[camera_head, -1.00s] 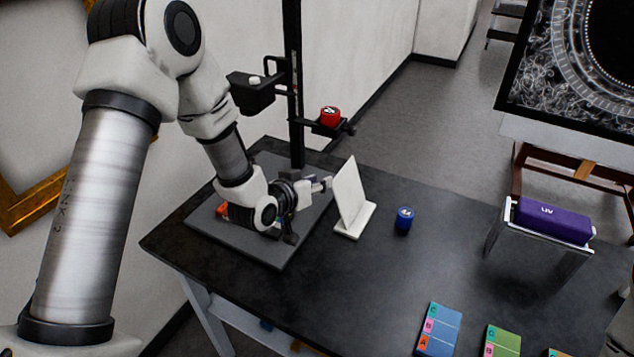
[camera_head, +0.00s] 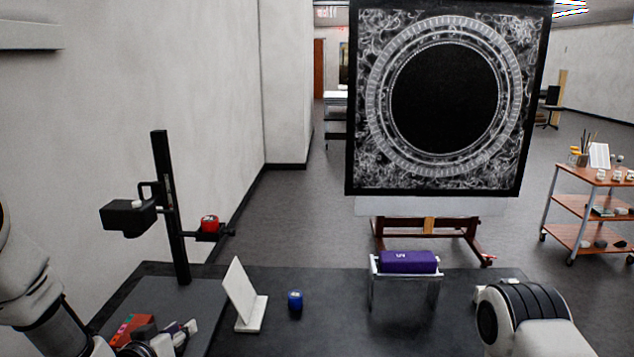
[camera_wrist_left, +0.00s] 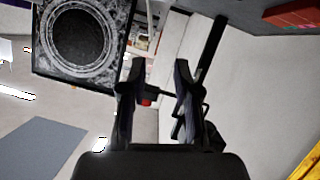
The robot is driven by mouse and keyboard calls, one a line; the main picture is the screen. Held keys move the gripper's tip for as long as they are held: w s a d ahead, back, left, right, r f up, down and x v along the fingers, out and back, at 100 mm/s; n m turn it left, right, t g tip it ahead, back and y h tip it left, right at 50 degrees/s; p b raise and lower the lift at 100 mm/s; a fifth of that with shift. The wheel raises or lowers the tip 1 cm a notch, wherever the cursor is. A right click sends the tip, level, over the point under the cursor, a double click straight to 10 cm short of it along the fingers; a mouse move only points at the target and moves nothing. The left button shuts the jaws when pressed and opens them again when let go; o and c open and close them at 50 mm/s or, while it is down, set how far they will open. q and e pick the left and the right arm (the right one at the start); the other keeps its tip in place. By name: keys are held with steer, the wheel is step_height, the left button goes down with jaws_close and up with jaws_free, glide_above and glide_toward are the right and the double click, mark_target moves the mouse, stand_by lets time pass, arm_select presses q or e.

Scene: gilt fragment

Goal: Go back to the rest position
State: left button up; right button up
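My left arm comes in at the lower left of the head view, folded low, with my left gripper (camera_head: 184,334) at the bottom edge, partly cut off. In the left wrist view the two dark fingers of this gripper (camera_wrist_left: 158,75) stand apart with nothing between them. It is open and empty, beside the white tilted panel (camera_head: 242,295) on the dark table. A link of my right arm shows at the lower right; its gripper is out of view.
A large ornate panel (camera_head: 360,175) stands behind. Small coloured pieces (camera_head: 128,328) lie near my left gripper.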

arm_select(q)
steer(key=s+d+f+g, duration=0.2)
steer(key=s+f+g, duration=0.5)
steer(key=s+f, duration=1.1)
steer(key=s+f+g+y, duration=0.1)
steer(key=s+f+g, duration=0.2)
steer(key=s+f, duration=0.2)
steer(key=s+f+m+g+b, duration=0.1)
steer(key=s+f+g, duration=0.2)
steer(key=s, duration=0.9)
steer(key=shift+s+d+f+y, duration=0.2)
steer(key=shift+d+f+y, duration=0.15)
steer(key=shift+f, duration=0.65)
arm_select(e)
steer(key=shift+s+f, duration=0.1)
steer(key=shift+f, duration=0.35)
